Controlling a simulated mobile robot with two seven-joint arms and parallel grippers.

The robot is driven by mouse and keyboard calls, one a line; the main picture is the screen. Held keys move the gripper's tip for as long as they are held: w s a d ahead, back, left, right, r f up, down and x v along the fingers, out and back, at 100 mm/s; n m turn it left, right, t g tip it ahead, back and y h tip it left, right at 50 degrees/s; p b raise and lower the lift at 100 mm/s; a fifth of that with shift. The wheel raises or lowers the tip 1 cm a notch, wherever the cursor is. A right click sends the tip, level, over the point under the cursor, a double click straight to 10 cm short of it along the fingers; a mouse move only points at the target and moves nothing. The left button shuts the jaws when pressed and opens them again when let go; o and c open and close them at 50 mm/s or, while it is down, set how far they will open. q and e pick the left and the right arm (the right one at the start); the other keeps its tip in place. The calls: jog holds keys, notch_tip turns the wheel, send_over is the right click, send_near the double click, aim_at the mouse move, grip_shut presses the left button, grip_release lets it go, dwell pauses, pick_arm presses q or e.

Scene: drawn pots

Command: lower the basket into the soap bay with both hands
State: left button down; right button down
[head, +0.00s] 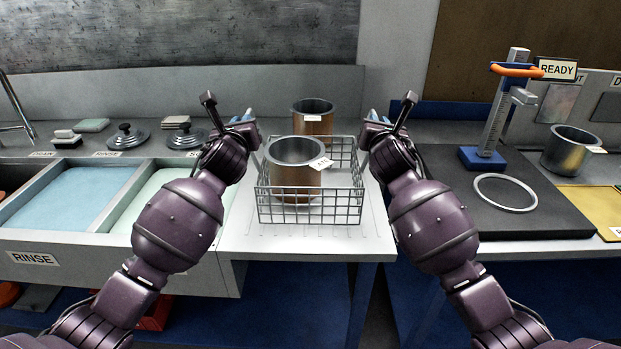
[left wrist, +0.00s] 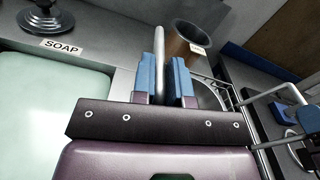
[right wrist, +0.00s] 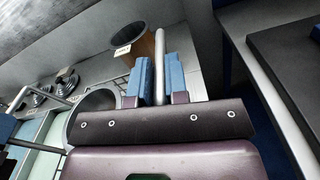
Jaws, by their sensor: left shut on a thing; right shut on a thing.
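A wire basket (head: 312,212) is in the middle of the head view at the white counter, with a copper-sided pot (head: 294,180) inside it. I cannot tell whether its bottom touches the counter. My left gripper (head: 244,118) is at its left side, shut on a grey handle bar (left wrist: 159,45). My right gripper (head: 376,118) is at its right side, shut on the other handle bar (right wrist: 160,50). The soap bay (head: 165,192), filled with pale green, is left of the basket; its SOAP label (left wrist: 62,46) shows in the left wrist view.
Another copper pot (head: 313,118) stands behind the basket. The blue rinse bay (head: 75,197) lies left of the soap bay. Lids (head: 128,137) sit behind the bays. On the right are a dark mat with a ring (head: 506,192), a blue-based stand (head: 483,158) and a steel pot (head: 568,150).

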pick_arm(q)
jog(key=shift+r, duration=0.1)
pick_arm(e)
jog(key=shift+r, duration=0.1)
